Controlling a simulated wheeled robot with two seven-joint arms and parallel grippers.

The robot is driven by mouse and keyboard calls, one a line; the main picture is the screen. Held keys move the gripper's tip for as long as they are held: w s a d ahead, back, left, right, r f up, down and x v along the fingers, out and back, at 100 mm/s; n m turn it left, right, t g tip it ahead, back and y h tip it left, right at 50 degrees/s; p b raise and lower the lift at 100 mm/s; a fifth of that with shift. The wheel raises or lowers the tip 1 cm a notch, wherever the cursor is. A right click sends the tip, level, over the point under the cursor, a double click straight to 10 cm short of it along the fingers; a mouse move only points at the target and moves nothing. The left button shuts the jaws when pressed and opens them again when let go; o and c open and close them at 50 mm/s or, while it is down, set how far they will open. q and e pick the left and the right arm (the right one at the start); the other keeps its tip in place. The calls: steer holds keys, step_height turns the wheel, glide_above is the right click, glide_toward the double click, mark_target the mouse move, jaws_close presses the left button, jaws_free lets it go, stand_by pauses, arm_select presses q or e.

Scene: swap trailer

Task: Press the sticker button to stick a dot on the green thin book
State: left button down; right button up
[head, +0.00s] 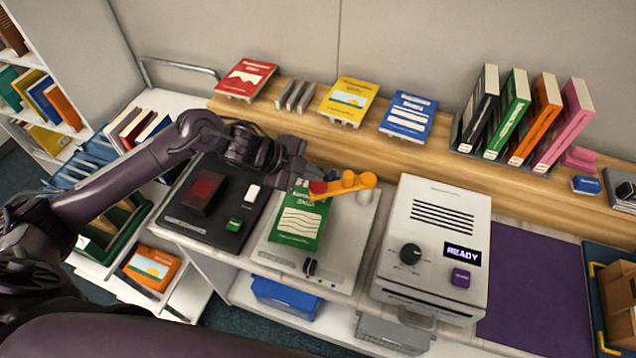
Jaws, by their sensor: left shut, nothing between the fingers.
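The green thin book (296,225), with white lines on its cover, lies flat on a light grey sticker device (345,235). An orange arm (349,181) of the device reaches over the book's upper edge. A red button (317,188) sits at the arm's left end. My left gripper (302,178) comes in from the left, shut and empty, just above and beside the red button. I cannot tell whether it touches the button. The gripper covers part of the book's upper left corner. I see no dot on the visible cover. My right gripper is out of view.
A black device (228,225) with a green button stands left of the sticker device. A white machine (435,235) reading "READY" stands to the right. Behind, a wooden shelf (300,115) holds flat books and several upright ones (512,112). A purple mat (535,290) is clear.

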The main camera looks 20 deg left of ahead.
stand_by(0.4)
arm_select(q)
steer(key=shift+f, duration=0.1)
steer(key=shift+f, duration=0.35)
steer(key=shift+b, duration=0.3)
steer(key=shift+f+b, duration=0.4)
steer(key=shift+f, duration=0.3)
stand_by(0.6)
stand_by(0.3)
steer(key=shift+r+p, duration=1)
steer(key=shift+r, duration=0.15)
steer(key=shift+r, duration=0.1)
